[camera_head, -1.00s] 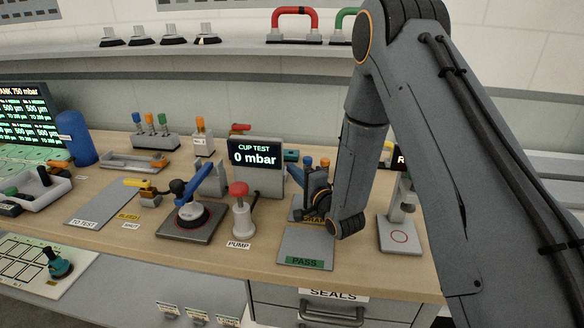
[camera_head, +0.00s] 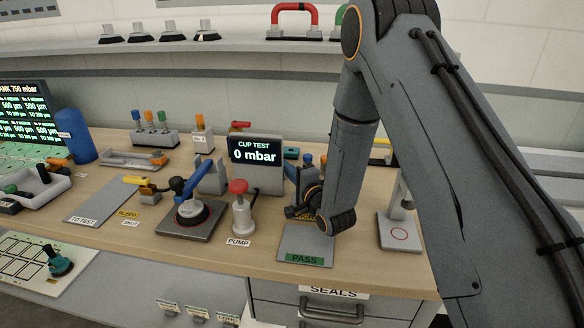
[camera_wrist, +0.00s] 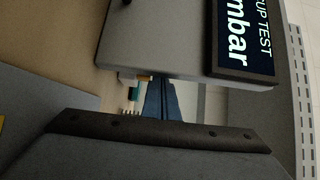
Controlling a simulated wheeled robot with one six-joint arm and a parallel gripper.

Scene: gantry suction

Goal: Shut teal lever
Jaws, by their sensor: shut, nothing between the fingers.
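A teal lever (camera_head: 291,153) shows just right of the CUP TEST display in the head view, partly hidden by the display. A small teal part also shows in the wrist view (camera_wrist: 134,92), beside the fingers and beyond the display's edge. My gripper (camera_head: 290,170) is shut and empty, near the display's right edge and on the near side of the teal lever. Its blue fingers show close together in the wrist view (camera_wrist: 161,92). I cannot tell whether they touch the lever.
The CUP TEST display (camera_head: 255,150) stands close left of the gripper. A red lever (camera_head: 240,126) shows above it. Orange and blue knobs stand to the right, behind the arm. The PASS plate (camera_head: 304,240), red-topped pump (camera_head: 240,210) and blue-handled device (camera_head: 190,205) are nearer.

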